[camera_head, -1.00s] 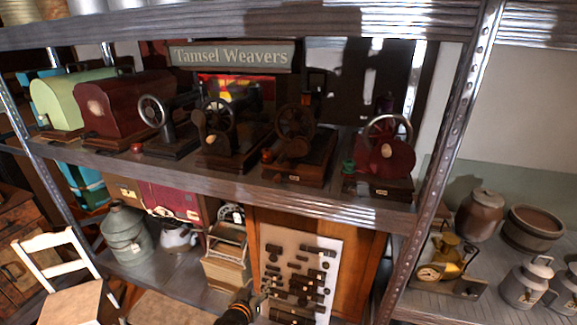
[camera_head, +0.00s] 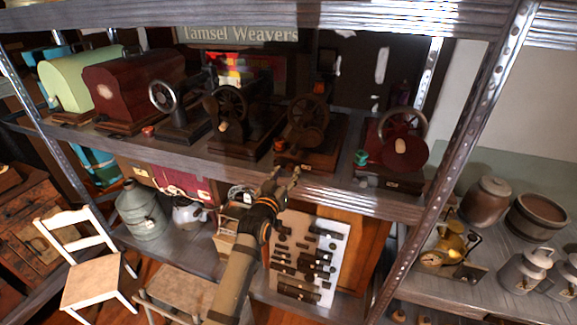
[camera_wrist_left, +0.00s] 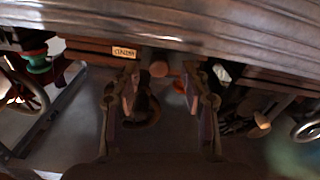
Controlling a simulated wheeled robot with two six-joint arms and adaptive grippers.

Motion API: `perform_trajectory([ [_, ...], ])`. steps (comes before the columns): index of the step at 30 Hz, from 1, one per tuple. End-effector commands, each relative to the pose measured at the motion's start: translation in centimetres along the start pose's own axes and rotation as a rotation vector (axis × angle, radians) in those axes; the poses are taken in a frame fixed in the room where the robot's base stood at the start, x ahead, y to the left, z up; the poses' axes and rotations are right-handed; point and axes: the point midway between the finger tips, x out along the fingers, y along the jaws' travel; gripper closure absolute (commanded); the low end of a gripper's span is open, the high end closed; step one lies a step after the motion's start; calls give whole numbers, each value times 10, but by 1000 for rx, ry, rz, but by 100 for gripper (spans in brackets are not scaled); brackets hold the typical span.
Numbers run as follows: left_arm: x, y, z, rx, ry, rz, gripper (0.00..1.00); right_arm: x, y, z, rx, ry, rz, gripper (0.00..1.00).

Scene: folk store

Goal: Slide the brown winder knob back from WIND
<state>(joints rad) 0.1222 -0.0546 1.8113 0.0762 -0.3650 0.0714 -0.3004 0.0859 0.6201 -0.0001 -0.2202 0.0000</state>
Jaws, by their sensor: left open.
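Hand-cranked sewing machines stand in a row on the upper shelf. My left gripper (camera_head: 284,176) is open in front of the shelf edge, below the brown-wheeled machine (camera_head: 308,116). In the left wrist view, a round brown knob (camera_wrist_left: 159,69) shows between the spread fingertips (camera_wrist_left: 157,88) and is not gripped. A red-orange knob (camera_wrist_left: 180,87) is beside it; it also shows on the machine's left side in the head view (camera_head: 280,145). The base label (camera_wrist_left: 124,52) is nearby but too small to read surely. I cannot read WIND. My right gripper is not in view.
The thick shelf edge (camera_head: 215,166) runs close beside my gripper. A machine with a green knob (camera_head: 361,157) stands to the right, near a metal upright (camera_head: 455,170). A dark-wheeled machine (camera_head: 228,115) stands to the left. A white panel (camera_head: 325,245) is below.

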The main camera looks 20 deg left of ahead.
Motion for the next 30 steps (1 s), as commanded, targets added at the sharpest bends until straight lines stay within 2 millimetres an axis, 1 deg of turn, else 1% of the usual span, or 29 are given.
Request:
perform_trajectory([
  [1, 8, 1, -3, 0, 0, 0, 54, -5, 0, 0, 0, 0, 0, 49],
  [3, 16, 0, -2, 0, 0, 0, 54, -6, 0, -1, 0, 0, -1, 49],
  [6, 22, 0, 0, 0, 0, 0, 54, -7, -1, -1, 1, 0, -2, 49],
  [14, 23, 0, 1, 0, 0, 0, 54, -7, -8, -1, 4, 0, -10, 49],
  [17, 23, 0, 1, 0, 0, 0, 66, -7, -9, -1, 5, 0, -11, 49],
  [24, 23, 0, 1, 0, 0, 0, 99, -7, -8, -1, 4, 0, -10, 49],
  [30, 23, 0, 1, 0, 0, 0, 100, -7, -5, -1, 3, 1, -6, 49],
])
